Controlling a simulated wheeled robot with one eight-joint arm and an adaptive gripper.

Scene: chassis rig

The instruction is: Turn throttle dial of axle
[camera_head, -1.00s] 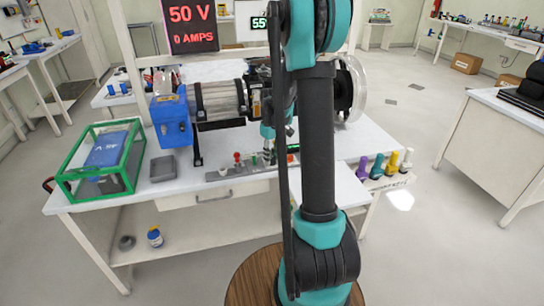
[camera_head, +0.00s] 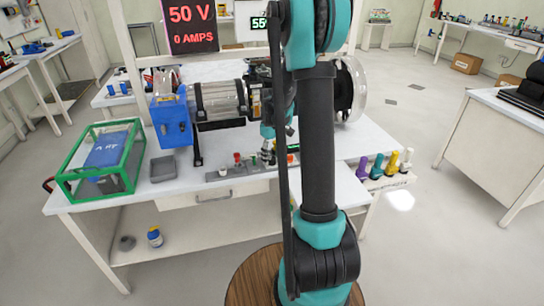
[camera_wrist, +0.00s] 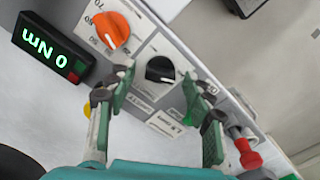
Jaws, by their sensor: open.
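A control panel (camera_wrist: 152,40) on the bench shows in the wrist view. It carries an orange dial (camera_wrist: 110,30) with a printed number scale and a black dial (camera_wrist: 160,69). The labels are too small and turned to read, so I cannot tell which dial is the throttle. My gripper (camera_wrist: 162,88) is open, with its two green-padded fingers on either side of the black dial and nothing held. Contact with the dial is not visible. In the head view the axle rig (camera_head: 220,103) stands on the bench; my arm hides part of it and the dials.
A red lever (camera_wrist: 247,155) stands right of my gripper in the wrist view. A display reading 0 Nm (camera_wrist: 45,48) is at upper left. In the head view a green-framed battery box (camera_head: 103,163) and grey tray (camera_head: 163,168) sit at left, coloured bottles (camera_head: 385,165) at right.

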